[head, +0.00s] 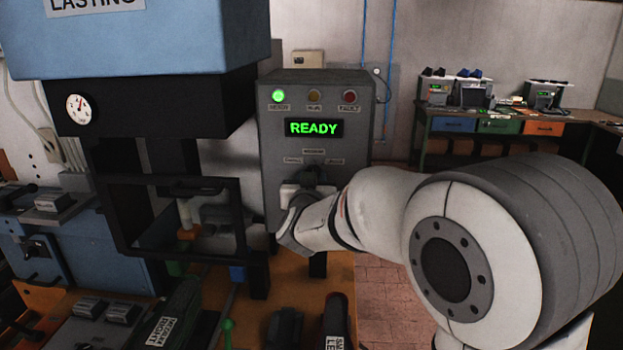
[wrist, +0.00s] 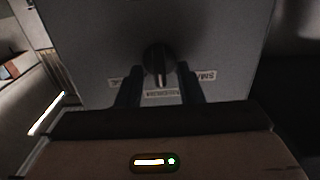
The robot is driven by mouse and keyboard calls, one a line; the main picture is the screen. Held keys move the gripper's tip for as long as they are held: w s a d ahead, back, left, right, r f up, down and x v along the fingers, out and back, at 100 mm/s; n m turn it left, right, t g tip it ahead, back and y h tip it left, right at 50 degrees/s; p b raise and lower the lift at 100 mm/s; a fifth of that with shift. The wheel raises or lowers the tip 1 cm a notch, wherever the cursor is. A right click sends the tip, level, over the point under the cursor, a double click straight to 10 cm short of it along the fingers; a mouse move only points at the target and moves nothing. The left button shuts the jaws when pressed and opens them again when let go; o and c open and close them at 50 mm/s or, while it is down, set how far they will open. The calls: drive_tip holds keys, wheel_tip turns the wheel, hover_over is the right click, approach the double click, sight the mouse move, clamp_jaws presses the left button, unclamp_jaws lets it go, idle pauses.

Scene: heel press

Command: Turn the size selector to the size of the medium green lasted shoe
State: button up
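The size selector is a dark round knob (wrist: 158,60) on the grey control box, seen upside down in the wrist view. Its white pointer mark faces the MEDIUM label, with SMALL to the right. My gripper (wrist: 159,72) is open, with one dark finger on each side of the knob and small gaps showing. In the head view my gripper (head: 303,198) is at the lower front of the control box (head: 315,110) and hides the knob. The green lasted shoe (head: 180,310) lies at the bottom left, with a white tag that appears to read MEDIUM RIGHT.
The box's display (head: 314,128) reads READY and its green lamp (head: 278,95) is lit. The blue and black lasting press (head: 150,110) stands close on the left, with a black frame guard (head: 235,215). Another dark shoe (head: 337,320) lies at the bottom centre.

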drive_tip(key=s+b, duration=0.1)
drive_tip(key=s, duration=0.6)
drive_tip(key=shift+b, duration=0.3)
drive_tip(key=s+d+f+g, duration=0.5)
drive_tip(key=s+d, duration=0.1)
drive_tip(key=s, duration=0.3)
drive_tip(key=s+d+f+g, duration=0.4)
drive_tip(key=s+d+f, duration=0.1)
drive_tip(key=s, duration=0.4)
drive_tip(key=s+d+f+g, duration=0.5)
drive_tip(key=s+d, duration=0.2)
drive_tip(key=s, duration=0.3)
drive_tip(key=shift+d+f+g+y+b, duration=0.2)
drive_tip(key=shift+d+g+y+b, duration=0.15)
drive_tip(key=shift+b, duration=0.1)
